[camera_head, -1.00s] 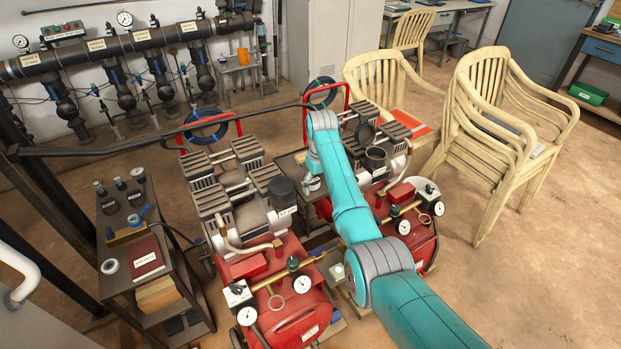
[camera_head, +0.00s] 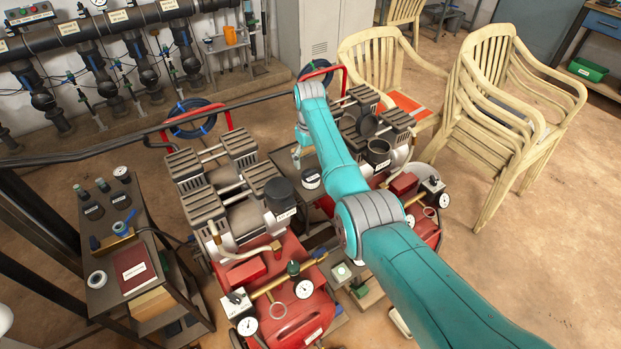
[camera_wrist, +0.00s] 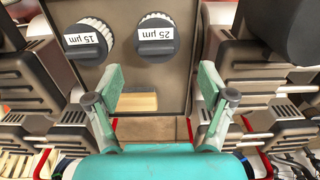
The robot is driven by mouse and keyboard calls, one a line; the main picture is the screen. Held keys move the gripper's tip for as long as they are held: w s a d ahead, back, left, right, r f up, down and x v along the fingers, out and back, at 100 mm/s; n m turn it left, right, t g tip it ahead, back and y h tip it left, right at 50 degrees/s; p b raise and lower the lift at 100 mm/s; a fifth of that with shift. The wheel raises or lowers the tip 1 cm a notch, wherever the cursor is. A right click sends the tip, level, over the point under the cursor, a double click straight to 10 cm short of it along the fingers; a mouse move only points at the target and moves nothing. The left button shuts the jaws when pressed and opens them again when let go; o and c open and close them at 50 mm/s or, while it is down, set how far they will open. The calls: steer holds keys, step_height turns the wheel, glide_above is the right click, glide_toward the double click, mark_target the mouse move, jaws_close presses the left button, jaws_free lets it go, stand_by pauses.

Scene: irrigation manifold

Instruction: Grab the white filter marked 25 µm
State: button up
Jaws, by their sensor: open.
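In the wrist view, the filter marked 25 µm (camera_wrist: 155,38) is dark-capped, with white pleats showing at its far edge and a white label on its near side. It stands on a dark grey surface (camera_wrist: 130,78). A similar filter marked 15 µm (camera_wrist: 88,38) stands just to its left. My gripper (camera_wrist: 160,72) is open and empty, its two fingers apart on the near side of the filters, not touching the 25 µm one. In the head view, a dark-capped filter with a white label (camera_head: 311,178) shows beside my arm; I cannot read its mark.
Red compressors (camera_head: 235,190) stand close on both sides of the surface. Stacked cream chairs (camera_head: 500,120) are at right. A dark cart (camera_head: 150,225) with bottles and a red book is at left. A wooden block (camera_wrist: 137,101) lies near the fingers.

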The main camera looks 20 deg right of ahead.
mark_target(311, 172)
steer(key=shift+d+f, duration=0.15)
steer(key=shift+f, duration=1.3)
steer(key=shift+d+f, duration=0.1)
steer(key=shift+f, duration=1.35)
steer(key=c, duration=1.2)
steer(key=shift+r, duration=0.15)
steer(key=shift+c, duration=0.3)
